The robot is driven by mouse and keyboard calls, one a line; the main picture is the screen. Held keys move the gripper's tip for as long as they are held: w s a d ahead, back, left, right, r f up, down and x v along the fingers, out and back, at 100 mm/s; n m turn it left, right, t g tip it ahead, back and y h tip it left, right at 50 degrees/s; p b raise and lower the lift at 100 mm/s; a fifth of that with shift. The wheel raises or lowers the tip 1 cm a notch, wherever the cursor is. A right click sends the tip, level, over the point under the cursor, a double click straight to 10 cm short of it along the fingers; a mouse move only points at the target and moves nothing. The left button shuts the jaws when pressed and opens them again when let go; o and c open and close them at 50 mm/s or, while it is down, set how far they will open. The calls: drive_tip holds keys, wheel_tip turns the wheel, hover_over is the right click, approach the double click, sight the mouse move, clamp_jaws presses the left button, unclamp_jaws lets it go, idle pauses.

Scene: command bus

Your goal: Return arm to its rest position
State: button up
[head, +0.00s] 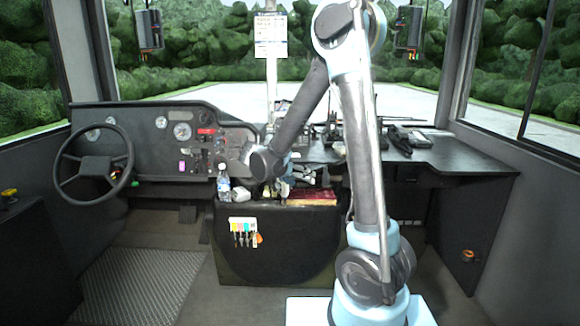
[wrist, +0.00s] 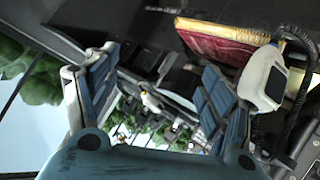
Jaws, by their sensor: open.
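My arm (head: 362,130) rises from its pale blue base, bends at a high elbow, and its forearm slopes down to the left. My gripper (wrist: 158,98) shows in the wrist view with its two blue-padded fingers apart and nothing between them. In the head view the gripper is small and partly hidden near the console top, close to the bottle and the red book, so its exact gap to them is unclear.
A water bottle (head: 223,182) stands on the console's left end. A red book (head: 312,197) lies on its right; it also shows in the wrist view (wrist: 222,45), beside a white device (wrist: 263,80). The steering wheel (head: 93,168) is left; a dark desk (head: 440,152) is right.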

drive_tip(key=s+d+r+n+g+y, duration=0.2)
drive_tip(key=s+d+n+g+y, duration=0.15)
drive_tip(key=s+d, duration=1.05)
drive_tip(key=s+f+n+y, duration=0.1)
drive_tip(key=s+f+y, duration=0.2)
drive_tip(key=s, duration=0.6)
drive_tip(key=s+d+f+n+y, duration=0.1)
drive_tip(key=s+f+y, duration=0.2)
drive_tip(key=s, duration=0.5)
drive_tip(key=shift+s+f+g, duration=0.4)
drive_tip(key=shift+g, duration=0.05)
drive_tip(key=shift+n, duration=0.25)
